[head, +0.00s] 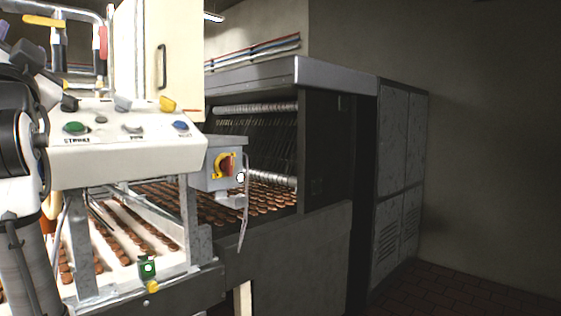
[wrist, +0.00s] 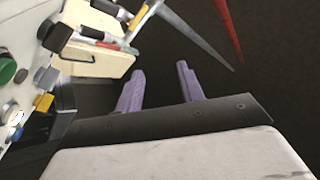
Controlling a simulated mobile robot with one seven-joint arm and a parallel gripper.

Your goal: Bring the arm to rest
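My gripper (wrist: 160,70) shows in the wrist view with its two purple fingers well apart and nothing between them. Behind the fingers is a dark, plain background. My arm (head: 18,150) stands at the left edge of the head view, in front of the left end of the white control panel (head: 120,155). The purplish parts at the top left of the head view look like my fingers, but they are partly cut off. In the wrist view the control panel lies to the left of the fingers, and I see no contact with it.
The panel carries a green button (head: 76,128), a blue button (head: 181,126) and a yellow knob (head: 168,103). A red and yellow switch (head: 226,166) is beside it. Brown biscuits lie on the conveyor (head: 115,225) below. Metal cabinets (head: 400,170) stand right; the floor (head: 470,290) there is clear.

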